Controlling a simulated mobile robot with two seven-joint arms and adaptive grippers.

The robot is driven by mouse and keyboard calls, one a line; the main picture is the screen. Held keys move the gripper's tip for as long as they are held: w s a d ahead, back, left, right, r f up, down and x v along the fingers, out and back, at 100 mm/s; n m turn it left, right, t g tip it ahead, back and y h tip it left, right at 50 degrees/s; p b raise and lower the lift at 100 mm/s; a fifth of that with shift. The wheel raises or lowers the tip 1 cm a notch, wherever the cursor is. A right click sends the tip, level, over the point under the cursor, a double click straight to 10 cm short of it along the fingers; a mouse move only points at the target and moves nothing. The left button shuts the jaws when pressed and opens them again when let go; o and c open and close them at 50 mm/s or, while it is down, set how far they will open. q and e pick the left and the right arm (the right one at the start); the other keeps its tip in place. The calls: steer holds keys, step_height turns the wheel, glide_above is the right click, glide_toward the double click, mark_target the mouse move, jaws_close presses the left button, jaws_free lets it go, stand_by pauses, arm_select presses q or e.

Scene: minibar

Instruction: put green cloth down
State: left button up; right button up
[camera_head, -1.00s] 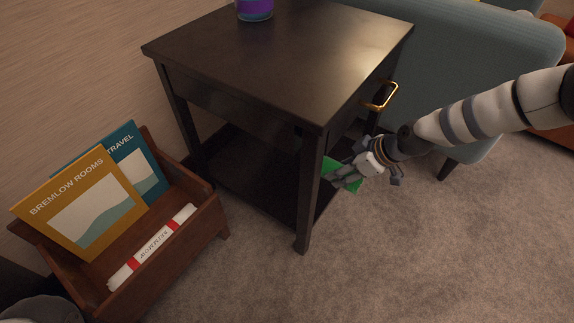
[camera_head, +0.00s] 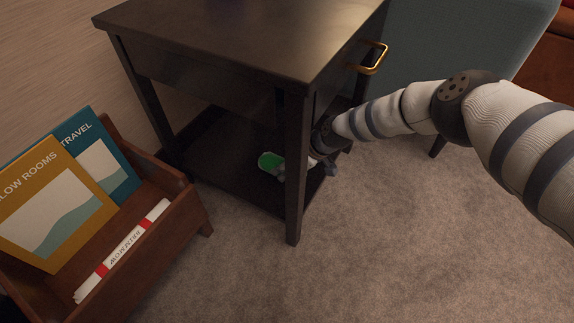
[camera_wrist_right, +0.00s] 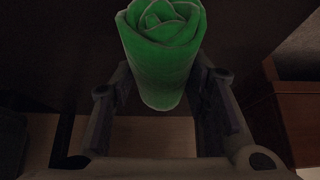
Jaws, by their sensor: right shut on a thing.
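The green cloth (camera_head: 270,161) is rolled up and shows inside the open lower part of the dark side table, just above or at its lower shelf (camera_head: 222,168); I cannot tell whether it touches. In the right wrist view the rolled cloth (camera_wrist_right: 160,60) fills the space between the fingers. My right gripper (camera_head: 291,170) reaches in from the right behind the table's front leg and is shut on the cloth. The leg hides part of the gripper. My left gripper is not in view.
The table's front leg (camera_head: 296,190) stands close beside my right gripper. The drawer with a gold handle (camera_head: 371,57) is above my arm. A wooden magazine rack (camera_head: 190,205) stands at the left. The lower shelf looks otherwise bare.

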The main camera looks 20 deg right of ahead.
steer(key=shift+f, duration=0.2)
steer(key=o, duration=1.1)
steer(key=shift+r, duration=0.25)
arm_select(q)
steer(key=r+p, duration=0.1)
steer(key=p, duration=0.1)
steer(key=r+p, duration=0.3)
steer(key=p, duration=0.1)
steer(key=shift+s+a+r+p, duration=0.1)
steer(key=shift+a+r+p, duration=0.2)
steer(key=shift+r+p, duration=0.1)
arm_select(e)
steer(key=v, duration=1.2)
steer(key=shift+f, duration=0.1)
